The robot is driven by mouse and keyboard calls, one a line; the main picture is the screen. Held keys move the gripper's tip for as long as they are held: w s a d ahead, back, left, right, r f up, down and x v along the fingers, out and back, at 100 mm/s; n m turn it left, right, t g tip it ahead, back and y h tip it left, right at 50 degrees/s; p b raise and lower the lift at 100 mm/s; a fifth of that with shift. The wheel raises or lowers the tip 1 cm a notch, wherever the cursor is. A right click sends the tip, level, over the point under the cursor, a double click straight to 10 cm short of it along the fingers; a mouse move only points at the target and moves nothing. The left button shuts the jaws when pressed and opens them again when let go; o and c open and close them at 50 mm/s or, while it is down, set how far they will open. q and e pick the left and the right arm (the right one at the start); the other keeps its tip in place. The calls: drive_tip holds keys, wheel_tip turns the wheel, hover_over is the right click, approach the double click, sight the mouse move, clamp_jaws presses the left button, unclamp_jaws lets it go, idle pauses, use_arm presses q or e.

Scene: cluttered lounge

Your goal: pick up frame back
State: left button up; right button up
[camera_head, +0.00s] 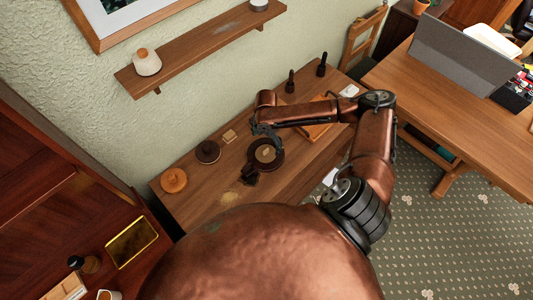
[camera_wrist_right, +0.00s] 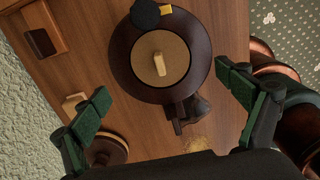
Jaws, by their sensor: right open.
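The frame back looks to be the tan round disc (camera_head: 265,157) with a pale bar across its middle. It lies inside a dark brown round frame (camera_head: 279,163) on the wooden side table. In the right wrist view the disc (camera_wrist_right: 130,70) and the dark frame (camera_wrist_right: 203,45) are seen from above, with the bar (camera_wrist_right: 158,63) raised at the centre. My right gripper (camera_head: 264,131) is open above the frame. Its fingers (camera_wrist_right: 165,85) are spread either side of the frame and touch nothing that I can see. My left gripper is out of view.
A black disc (camera_wrist_right: 145,14) overlaps the frame's edge. Dark pieces (camera_head: 250,178) lie beside the frame. A dark round lid (camera_head: 207,151), an orange round piece (camera_head: 174,180) and a tan block (camera_head: 229,135) are close by. Two dark bottles (camera_head: 290,82) (camera_head: 322,66) stand at the back.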

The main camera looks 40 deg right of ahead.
sight(266, 150)
wheel_tip(266, 150, down, 7)
drive_tip(key=shift+a+p, duration=0.1)
drive_tip(key=shift+p, duration=0.25)
drive_tip(key=shift+c, duration=0.2)
drive_tip(key=shift+s, duration=0.1)
clamp_jaws()
idle(0.9)
